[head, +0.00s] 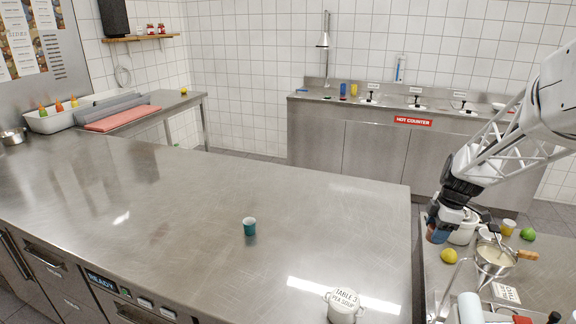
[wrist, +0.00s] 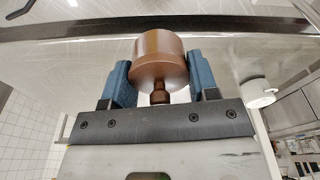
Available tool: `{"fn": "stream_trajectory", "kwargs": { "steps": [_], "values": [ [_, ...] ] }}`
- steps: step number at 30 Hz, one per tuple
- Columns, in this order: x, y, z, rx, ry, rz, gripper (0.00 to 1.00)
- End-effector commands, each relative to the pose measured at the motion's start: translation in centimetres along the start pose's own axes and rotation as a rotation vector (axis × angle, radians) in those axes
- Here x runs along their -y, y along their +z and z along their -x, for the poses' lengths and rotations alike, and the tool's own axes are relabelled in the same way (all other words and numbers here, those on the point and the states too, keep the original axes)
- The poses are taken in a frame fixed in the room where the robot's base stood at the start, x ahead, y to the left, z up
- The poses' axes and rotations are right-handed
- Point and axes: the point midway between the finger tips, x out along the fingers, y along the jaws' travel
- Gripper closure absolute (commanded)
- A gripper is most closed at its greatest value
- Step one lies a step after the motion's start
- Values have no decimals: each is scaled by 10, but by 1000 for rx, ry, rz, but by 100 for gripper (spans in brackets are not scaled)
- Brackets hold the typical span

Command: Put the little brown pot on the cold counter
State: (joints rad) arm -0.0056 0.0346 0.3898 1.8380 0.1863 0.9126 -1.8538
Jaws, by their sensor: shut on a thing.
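The little brown pot (wrist: 158,58) is in the wrist view, held between the two blue fingers of my gripper (wrist: 160,85). A narrow knob on it faces the camera. In the head view my gripper (head: 440,230) is low at the right, by the left edge of the right-hand counter (head: 440,280); the pot is mostly hidden there by fingers and wrist. I cannot tell whether the pot touches a surface. A small label (head: 506,292) on the right-hand counter is turned and hard to read, so I cannot tell for sure which is the cold counter.
Beside my gripper are a white pot (head: 463,232), a lemon (head: 448,256), a lime (head: 528,234) and a saucepan (head: 495,258). The large steel counter (head: 170,210) is mostly clear, with a teal cup (head: 249,226) and a labelled soup pot (head: 342,305). A "HOT COUNTER" sign (head: 413,121) marks the back counter.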

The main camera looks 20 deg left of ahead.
Motion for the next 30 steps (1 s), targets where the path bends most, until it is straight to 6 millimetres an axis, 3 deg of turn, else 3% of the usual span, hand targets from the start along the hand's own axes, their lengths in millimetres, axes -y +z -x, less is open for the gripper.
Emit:
{"fn": "stream_trajectory", "kwargs": {
  "steps": [14,30],
  "values": [
    [2,-112,-24,0,-29,194,100],
    [25,-232,-50,0,-61,410,100]
  ]
}}
